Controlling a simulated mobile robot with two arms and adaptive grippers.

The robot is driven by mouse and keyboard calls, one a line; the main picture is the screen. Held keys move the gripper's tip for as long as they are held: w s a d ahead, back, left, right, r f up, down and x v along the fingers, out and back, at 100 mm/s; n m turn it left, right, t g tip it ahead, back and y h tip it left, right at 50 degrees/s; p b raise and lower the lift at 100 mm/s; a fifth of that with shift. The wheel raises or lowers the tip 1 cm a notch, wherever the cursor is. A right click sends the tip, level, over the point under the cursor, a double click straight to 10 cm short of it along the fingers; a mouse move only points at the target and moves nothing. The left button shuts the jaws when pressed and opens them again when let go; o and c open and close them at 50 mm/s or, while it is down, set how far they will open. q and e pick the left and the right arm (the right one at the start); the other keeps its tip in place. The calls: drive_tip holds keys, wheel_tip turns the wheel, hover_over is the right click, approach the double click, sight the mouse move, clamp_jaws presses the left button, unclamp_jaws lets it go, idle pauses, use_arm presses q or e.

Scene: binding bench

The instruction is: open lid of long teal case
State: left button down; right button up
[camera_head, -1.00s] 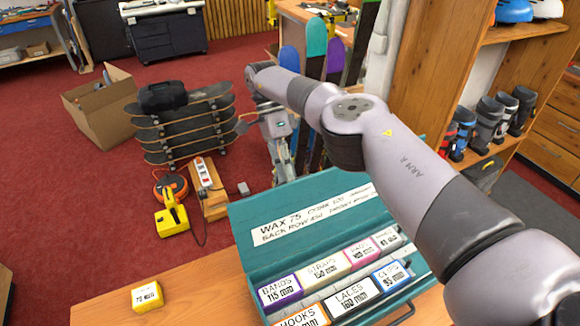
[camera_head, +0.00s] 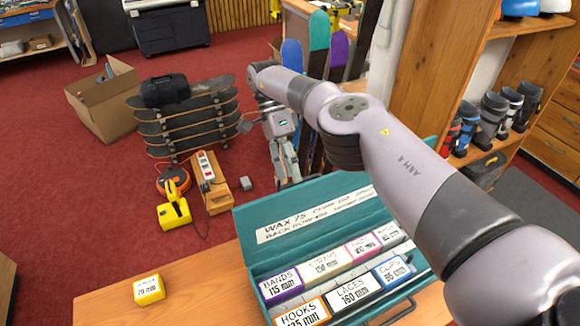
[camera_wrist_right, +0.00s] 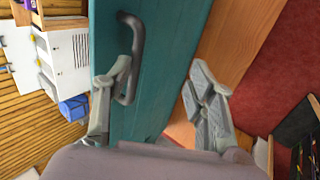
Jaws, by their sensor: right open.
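The long teal case (camera_head: 252,259) stands on the wooden bench. Its lid (camera_head: 262,217) is raised and leans back, with a white "WAX 75" label strip inside. My right gripper (camera_head: 287,178) is behind the raised lid's upper edge, pointing down. In the right wrist view the right gripper (camera_wrist_right: 163,88) is open, with a teal panel of the case (camera_wrist_right: 165,55) between and beyond its fingers. A dark handle (camera_wrist_right: 137,50) on that panel is close to the left finger; I cannot tell whether they touch. My left gripper is out of view.
Several labelled boxes, such as BANDS (camera_head: 281,286) and LACES (camera_head: 354,290), fill the case. A yellow box (camera_head: 149,290) sits on the bench (camera_head: 190,295) at left, with clear wood around it. Stacked skateboards (camera_head: 190,128) and a cardboard box (camera_head: 103,100) stand on the floor behind.

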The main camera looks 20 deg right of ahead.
drive_tip(key=shift+a+f, duration=0.15)
drive_tip(key=shift+f, duration=0.5)
wheel_tip(320, 180, up, 11)
drive_tip(key=shift+r, duration=0.1)
drive_tip(key=shift+c, duration=0.2)
